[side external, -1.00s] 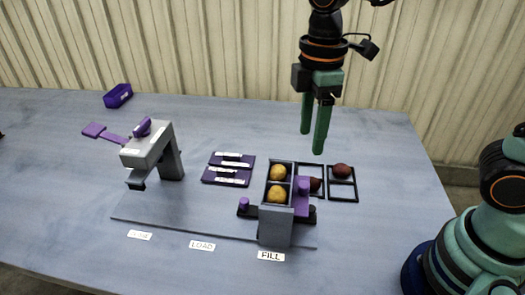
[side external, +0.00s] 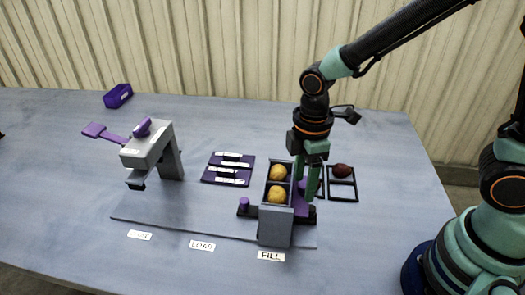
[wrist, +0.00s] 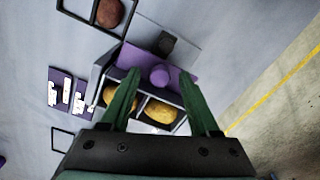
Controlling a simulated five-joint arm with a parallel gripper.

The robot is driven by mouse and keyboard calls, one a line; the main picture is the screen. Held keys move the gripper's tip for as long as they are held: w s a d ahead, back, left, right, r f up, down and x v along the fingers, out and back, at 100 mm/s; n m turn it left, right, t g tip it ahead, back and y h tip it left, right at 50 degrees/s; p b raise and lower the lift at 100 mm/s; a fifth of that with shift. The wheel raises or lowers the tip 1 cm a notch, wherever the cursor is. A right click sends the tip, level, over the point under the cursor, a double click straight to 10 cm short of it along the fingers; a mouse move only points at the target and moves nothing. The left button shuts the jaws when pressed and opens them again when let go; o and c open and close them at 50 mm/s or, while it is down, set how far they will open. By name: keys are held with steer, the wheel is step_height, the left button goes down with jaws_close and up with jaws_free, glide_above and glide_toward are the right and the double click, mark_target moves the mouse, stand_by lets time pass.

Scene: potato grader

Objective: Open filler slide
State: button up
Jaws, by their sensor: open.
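The filler (side external: 276,226) is a tall grey box above the FILL label, with two yellow potatoes (side external: 277,194) in its open top. Its purple slide (side external: 302,211) is at the right side, partly hidden by my gripper (side external: 308,193). In the wrist view the slide (wrist: 183,80) is a purple plate with a round knob (wrist: 159,75). My gripper (wrist: 159,78) is open there, with one green finger on each side of the knob. Whether the fingers touch the knob cannot be told.
A smaller purple knob (side external: 243,203) stands on a dark rail left of the filler. Black frames (side external: 343,197) lie to the right, one with a dark red potato (side external: 343,171). A purple tray (side external: 228,168) and a grey press (side external: 150,152) stand left.

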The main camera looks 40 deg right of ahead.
jaws_close()
stand_by(1.4)
